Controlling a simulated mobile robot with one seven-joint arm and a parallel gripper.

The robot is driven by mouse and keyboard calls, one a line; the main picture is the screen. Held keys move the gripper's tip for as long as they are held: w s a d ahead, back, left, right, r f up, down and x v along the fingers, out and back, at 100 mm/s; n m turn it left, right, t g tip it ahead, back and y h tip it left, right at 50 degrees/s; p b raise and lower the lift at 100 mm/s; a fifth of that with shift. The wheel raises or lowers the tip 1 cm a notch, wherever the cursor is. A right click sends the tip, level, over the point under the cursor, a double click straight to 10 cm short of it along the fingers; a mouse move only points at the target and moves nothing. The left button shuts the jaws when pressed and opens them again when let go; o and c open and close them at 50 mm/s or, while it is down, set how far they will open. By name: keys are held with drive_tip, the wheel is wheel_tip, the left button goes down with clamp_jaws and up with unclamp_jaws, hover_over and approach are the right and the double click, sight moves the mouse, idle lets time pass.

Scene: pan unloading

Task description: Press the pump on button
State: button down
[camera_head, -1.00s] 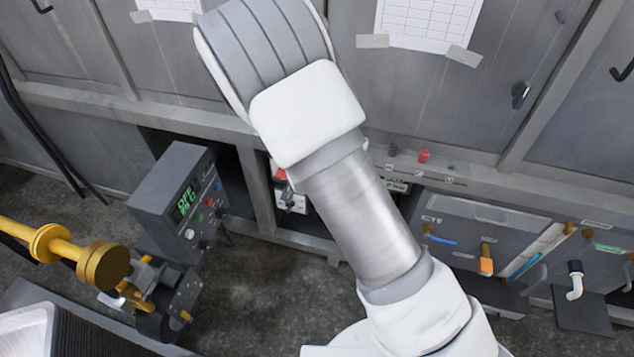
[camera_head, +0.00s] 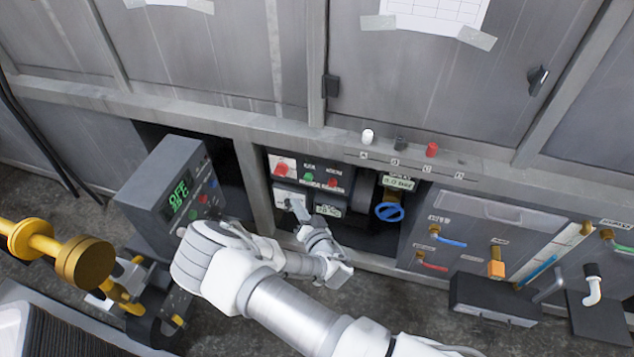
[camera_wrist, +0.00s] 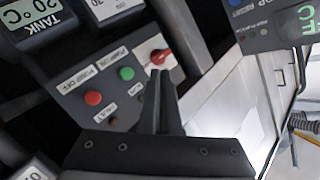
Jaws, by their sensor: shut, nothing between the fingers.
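The green button (camera_wrist: 127,73), beside a label reading PUMP ON, sits on a dark control panel (camera_wrist: 108,85) between a red button (camera_wrist: 93,98) and a red rotary knob (camera_wrist: 160,57). In the head view the green button (camera_head: 309,178) shows in the lower bay. My gripper (camera_wrist: 158,74) is shut and empty. In the wrist view its tips appear just below the red knob and right of the green button; the gap to the panel cannot be told.
A grey box with a green display (camera_head: 180,203) stands left of the bay. A blue valve wheel (camera_head: 390,211) is to the right inside the bay. A metal post (camera_head: 255,185) edges the bay. A yellow pipe fitting (camera_head: 85,262) is at far left.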

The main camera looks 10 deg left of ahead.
sight(308, 177)
drive_tip(key=shift+s+f+n+y, duration=0.4)
drive_tip(key=shift+s+f+y, duration=0.25)
drive_tip(key=shift+f, duration=0.2)
drive_tip(key=w+b, duration=0.2)
drive_tip(key=w, duration=0.6)
drive_tip(key=shift+w+d+b, duration=0.35)
drive_tip(key=shift+d+b, duration=0.05)
drive_tip(key=shift+w, duration=0.1)
idle(1.4)
drive_tip(key=shift+w, duration=0.3)
drive_tip(key=shift+w, duration=0.55)
idle(0.9)
drive_tip(key=shift+s+r, duration=0.1)
drive_tip(key=shift+s, duration=0.05)
drive_tip(key=shift+s+p, duration=0.6)
drive_tip(key=shift+s, duration=0.2)
